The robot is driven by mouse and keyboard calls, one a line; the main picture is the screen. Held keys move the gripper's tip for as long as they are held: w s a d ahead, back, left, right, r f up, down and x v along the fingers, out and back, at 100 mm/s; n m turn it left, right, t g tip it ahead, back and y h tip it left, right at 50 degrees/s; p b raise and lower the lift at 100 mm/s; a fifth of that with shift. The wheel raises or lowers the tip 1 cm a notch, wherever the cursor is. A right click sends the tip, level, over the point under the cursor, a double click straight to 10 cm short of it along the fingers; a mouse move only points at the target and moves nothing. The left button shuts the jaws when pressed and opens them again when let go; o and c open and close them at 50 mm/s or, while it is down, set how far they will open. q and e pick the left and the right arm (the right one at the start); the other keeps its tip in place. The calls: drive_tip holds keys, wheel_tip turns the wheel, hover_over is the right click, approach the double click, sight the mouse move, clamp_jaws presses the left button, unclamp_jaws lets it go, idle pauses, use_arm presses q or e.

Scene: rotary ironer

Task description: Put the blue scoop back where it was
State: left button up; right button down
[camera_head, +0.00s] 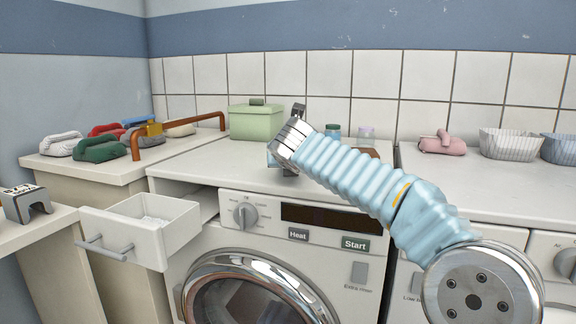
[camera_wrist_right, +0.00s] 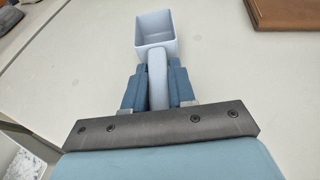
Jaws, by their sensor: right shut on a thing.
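The light blue scoop (camera_wrist_right: 155,53) has a square cup and a slim handle. My right gripper (camera_wrist_right: 158,80) is shut on the handle, with one blue finger on each side, and the cup points away from the wrist. I cannot tell whether the scoop touches the washer top (camera_head: 230,170). My left gripper is not in view.
An open drawer (camera_head: 165,240) with white contents juts from the washer's left front. A green lidded box (camera_head: 255,121), small jars (camera_head: 333,132) and a brown item (camera_wrist_right: 287,12) stand near. Several irons and a copper rail (camera_head: 180,121) are at left. Pink iron (camera_head: 442,143) right.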

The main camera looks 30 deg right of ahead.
drive_tip(key=shift+f, duration=0.3)
drive_tip(key=c, duration=0.9)
unclamp_jaws()
drive_tip(key=shift+c, duration=0.2)
drive_tip(key=shift+r, duration=0.1)
drive_tip(key=shift+s+a+r, duration=0.15)
drive_tip(key=v, duration=1.1)
drive_tip(key=shift+s+a, duration=0.2)
drive_tip(key=shift+s, duration=0.1)
